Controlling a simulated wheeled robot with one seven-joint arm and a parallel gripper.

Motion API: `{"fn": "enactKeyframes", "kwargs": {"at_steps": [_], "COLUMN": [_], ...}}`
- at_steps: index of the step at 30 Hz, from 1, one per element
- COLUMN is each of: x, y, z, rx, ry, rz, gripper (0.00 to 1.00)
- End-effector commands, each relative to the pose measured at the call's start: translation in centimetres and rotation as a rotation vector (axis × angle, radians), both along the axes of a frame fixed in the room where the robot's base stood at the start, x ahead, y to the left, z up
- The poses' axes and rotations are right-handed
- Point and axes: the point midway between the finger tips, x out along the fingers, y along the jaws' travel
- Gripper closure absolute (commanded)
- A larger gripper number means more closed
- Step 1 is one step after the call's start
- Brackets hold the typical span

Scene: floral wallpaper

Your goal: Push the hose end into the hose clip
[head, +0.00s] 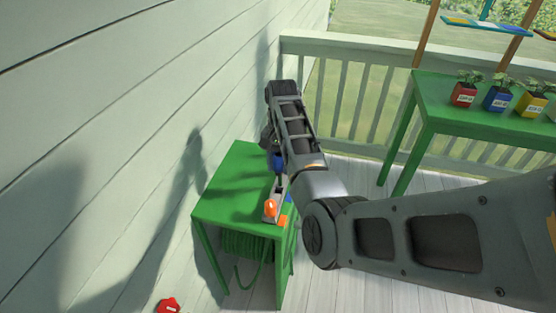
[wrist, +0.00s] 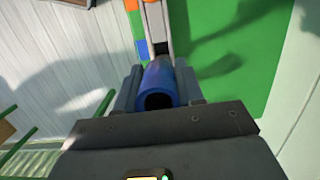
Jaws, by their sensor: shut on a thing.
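The blue hose end (wrist: 158,85) is a short cylinder with a dark round opening facing the wrist camera. My gripper (wrist: 157,78) is shut on it, with one grey finger on each side. In the head view the blue hose end (head: 277,161) shows low beside my arm, over the green table. A pale, narrow channel-like piece (wrist: 154,24), perhaps the hose clip, lies just beyond the hose end and lines up with it. In the head view this piece (head: 279,186) has an orange part at its near end. Whether they touch is unclear.
The green table (head: 237,183) stands near the white plank wall (head: 120,120), with a green hose (head: 245,246) hanging beneath. An orange block (head: 283,221) sits by its front edge. A red item (head: 168,305) is at lower left. Another green table (head: 450,105) holds potted plants.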

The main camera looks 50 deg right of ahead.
Motion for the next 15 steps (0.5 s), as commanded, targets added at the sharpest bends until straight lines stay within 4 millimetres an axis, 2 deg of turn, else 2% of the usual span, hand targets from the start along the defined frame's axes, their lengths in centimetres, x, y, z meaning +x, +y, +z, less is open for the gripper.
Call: {"fn": "enactKeyframes", "kwargs": {"at_steps": [8,15], "x": [0.0,0.0], "y": [0.0,0.0], "z": [-0.1,-1.3], "rx": [-0.001,-0.001], "ry": [0.0,0.0], "rz": [0.0,0.0], "gripper": [0.94,0.95]}}
